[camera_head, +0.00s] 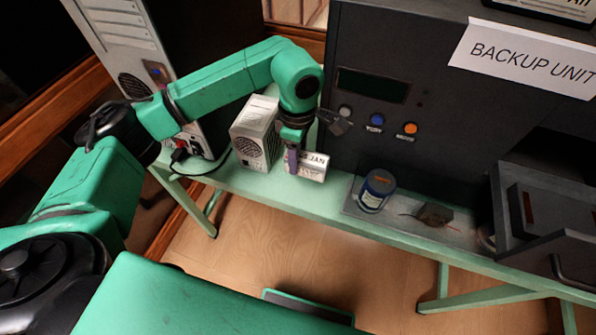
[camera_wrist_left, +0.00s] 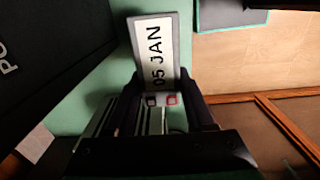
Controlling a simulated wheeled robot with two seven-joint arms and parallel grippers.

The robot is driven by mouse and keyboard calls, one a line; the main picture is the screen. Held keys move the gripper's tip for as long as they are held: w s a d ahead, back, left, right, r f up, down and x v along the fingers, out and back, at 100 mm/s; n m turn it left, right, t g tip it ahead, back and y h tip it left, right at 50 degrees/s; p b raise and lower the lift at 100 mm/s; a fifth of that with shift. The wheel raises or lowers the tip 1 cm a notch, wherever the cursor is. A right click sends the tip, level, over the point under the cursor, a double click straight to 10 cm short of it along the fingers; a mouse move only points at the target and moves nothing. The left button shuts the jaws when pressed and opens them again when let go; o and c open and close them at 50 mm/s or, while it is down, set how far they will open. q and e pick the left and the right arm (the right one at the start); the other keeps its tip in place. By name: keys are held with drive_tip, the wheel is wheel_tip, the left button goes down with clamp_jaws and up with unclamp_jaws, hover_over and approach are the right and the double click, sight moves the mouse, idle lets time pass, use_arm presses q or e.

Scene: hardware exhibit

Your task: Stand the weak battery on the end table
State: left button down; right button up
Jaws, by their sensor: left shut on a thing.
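My left gripper (camera_head: 292,158) is shut on a small pale box-shaped battery (camera_head: 311,168), labelled "05 JAN" in the left wrist view (camera_wrist_left: 158,60). There it has a red and a black terminal at the end near the jaws. The gripper points down and holds the battery over the front part of the long green table (camera_head: 270,190). I cannot tell whether the battery touches the tabletop. No separate end table can be made out. My right gripper is not in view.
A pale box with a fan grille (camera_head: 257,133) stands left of the gripper. The dark "BACKUP UNIT" cabinet (camera_head: 400,135) rises behind and to the right. A blue can (camera_head: 376,190) stands on a grey plate to the right. A computer tower (camera_head: 130,60) is at left.

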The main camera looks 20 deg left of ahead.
use_arm(q)
wheel_tip(320, 180, down, 8)
drive_tip(key=shift+r+p, duration=0.2)
drive_tip(key=shift+p, duration=0.5)
drive_tip(key=shift+w+f, duration=0.1)
drive_tip(key=shift+f, duration=0.35)
drive_tip(key=shift+c, duration=1.3)
unclamp_jaws()
